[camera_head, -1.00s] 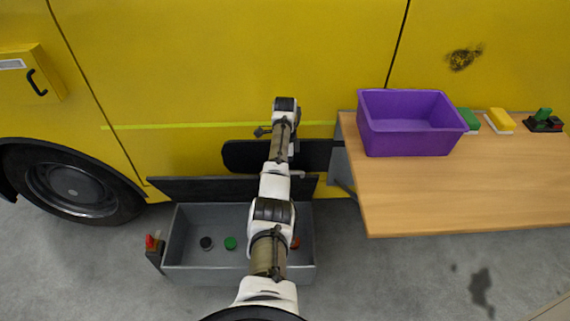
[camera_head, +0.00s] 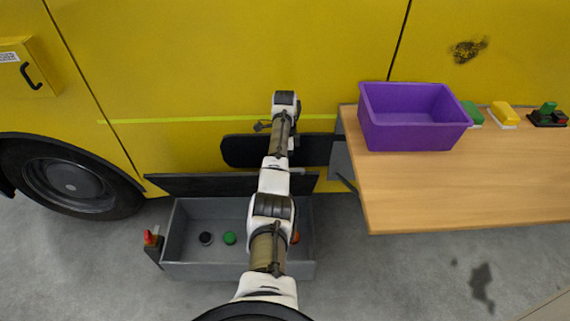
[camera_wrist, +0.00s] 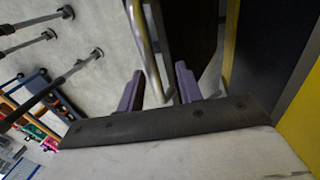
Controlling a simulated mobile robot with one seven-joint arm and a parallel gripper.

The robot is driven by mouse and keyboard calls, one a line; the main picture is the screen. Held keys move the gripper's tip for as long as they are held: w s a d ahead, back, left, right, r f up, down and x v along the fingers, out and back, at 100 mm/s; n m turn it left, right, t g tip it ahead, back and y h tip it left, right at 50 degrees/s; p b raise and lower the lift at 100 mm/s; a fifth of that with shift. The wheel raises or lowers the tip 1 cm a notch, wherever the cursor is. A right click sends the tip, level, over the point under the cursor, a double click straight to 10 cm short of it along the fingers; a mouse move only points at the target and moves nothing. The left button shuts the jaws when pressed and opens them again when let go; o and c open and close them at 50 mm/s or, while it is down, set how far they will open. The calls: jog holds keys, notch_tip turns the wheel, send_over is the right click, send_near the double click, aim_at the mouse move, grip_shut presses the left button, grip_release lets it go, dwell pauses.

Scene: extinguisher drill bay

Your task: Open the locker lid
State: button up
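The grey locker (camera_head: 184,258) stands on the floor beside the yellow vehicle, with its inside visible from above. Its dark lid (camera_head: 190,184) stands raised along the back edge. My arm crosses over the locker and hides part of its right side. In the wrist view, my gripper (camera_wrist: 158,82) is open, its two purple fingers apart. A pale bar (camera_wrist: 146,40) passes between or behind the fingers; I cannot tell whether they touch it. A dark panel (camera_wrist: 190,35) lies beyond the right finger. My fingertips are not clear in the head view.
A black and a green round object (camera_head: 229,238) lie in the locker. A red-topped piece (camera_head: 152,238) is at its left end. A wooden table (camera_head: 450,195) with a purple bin (camera_head: 412,135) stands right. A wheel (camera_head: 70,185) is left. Front right floor is clear.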

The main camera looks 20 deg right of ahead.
notch_tip(320, 180, up, 12)
jog(key=w+p, duration=0.2)
jog(key=p, duration=0.2)
jog(key=shift+d+r, duration=0.2)
jog(key=shift+d, duration=0.1)
